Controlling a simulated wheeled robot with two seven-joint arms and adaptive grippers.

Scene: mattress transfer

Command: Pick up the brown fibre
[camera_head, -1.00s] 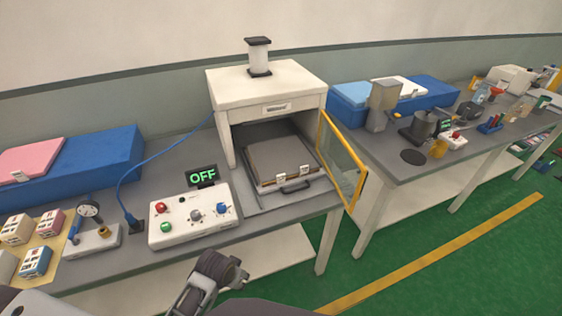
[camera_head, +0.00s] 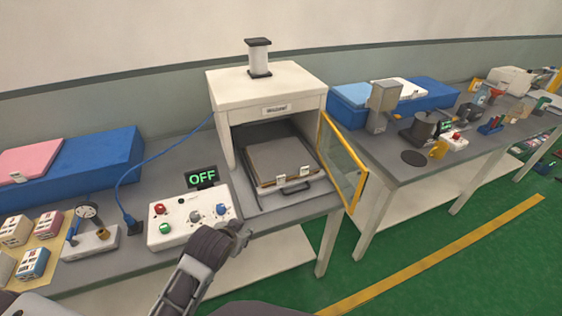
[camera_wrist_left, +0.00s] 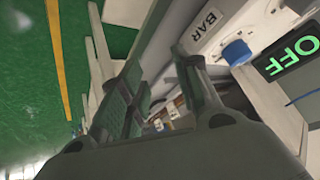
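A flat brownish-grey slab (camera_head: 282,160), which may be the brown fibre, lies on a pale tray with a dark handle (camera_head: 296,187) inside the open white press (camera_head: 266,88). My left gripper (camera_head: 240,232) is at the front edge of the table, just right of the control box and apart from the slab. In the left wrist view the two fingers of my left gripper (camera_wrist_left: 158,75) stand apart, with nothing seen between them. My right gripper is not in view.
The control box (camera_head: 187,214) with an OFF display (camera_head: 202,177) stands left of the press. The yellow-framed door (camera_head: 343,165) swings out at the press's right. A gauge stand (camera_head: 91,236) and small blocks (camera_head: 48,226) are at left. A second table (camera_head: 415,170) stands at right.

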